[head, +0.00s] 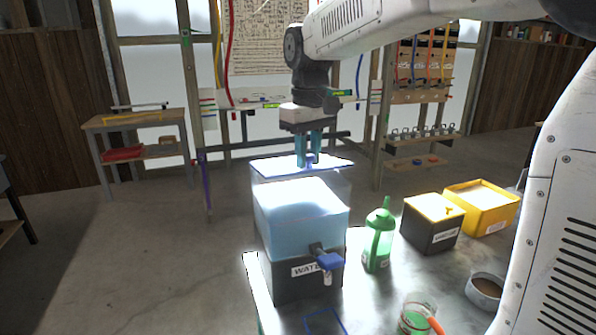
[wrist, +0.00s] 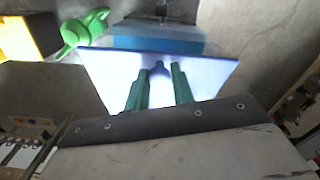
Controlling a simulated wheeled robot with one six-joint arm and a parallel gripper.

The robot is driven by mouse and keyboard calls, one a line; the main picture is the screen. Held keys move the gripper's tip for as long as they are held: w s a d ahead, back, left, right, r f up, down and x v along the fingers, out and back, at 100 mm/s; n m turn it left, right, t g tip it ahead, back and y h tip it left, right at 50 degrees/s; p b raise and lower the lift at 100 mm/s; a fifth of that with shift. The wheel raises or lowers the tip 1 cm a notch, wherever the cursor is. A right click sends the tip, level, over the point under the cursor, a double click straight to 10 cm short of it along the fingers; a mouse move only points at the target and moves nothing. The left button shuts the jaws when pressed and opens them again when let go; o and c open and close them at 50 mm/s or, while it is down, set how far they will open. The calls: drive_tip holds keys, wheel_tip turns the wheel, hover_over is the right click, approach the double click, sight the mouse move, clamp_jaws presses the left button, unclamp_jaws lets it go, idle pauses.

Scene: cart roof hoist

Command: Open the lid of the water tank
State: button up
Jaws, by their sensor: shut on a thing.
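The water tank (head: 300,239) stands at the left end of the bench, with bluish clear walls, a dark base and a blue tap. In the wrist view, part of the blue tank (wrist: 160,32) shows beyond the lid. The pale lid (head: 275,167) is at the tank's top, toward its far side; it is a light plate (wrist: 112,72) in the wrist view. My gripper (head: 308,161) points down and is shut on the lid's small blue knob (wrist: 157,68). I cannot tell whether the lid touches the tank's rim.
A green bottle (head: 379,240) stands close right of the tank. A black box (head: 430,235) and a yellow bin (head: 482,222) are farther right. A bowl (head: 486,290) and a cup (head: 414,322) sit nearer me. Open floor lies left of the tank.

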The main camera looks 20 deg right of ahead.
drive_tip(key=shift+w+r, duration=0.1)
drive_tip(key=shift+r, duration=0.05)
drive_tip(key=shift+o, duration=0.3)
drive_tip(key=shift+w+d+r, duration=0.1)
drive_tip(key=shift+w+r, duration=0.35)
drive_tip(key=shift+r, duration=0.45)
drive_tip(key=shift+w+r, duration=0.45)
drive_tip(key=shift+r, duration=0.4)
drive_tip(key=shift+w+r, duration=1.45)
drive_tip(key=shift+r, duration=0.2)
drive_tip(key=shift+w, duration=0.1)
drive_tip(key=shift+o, duration=0.2)
drive_tip(key=shift+w+r, duration=0.65)
drive_tip(key=shift+w, duration=0.2)
drive_tip(key=shift+w+r, duration=0.6)
drive_tip(key=shift+w, duration=0.2)
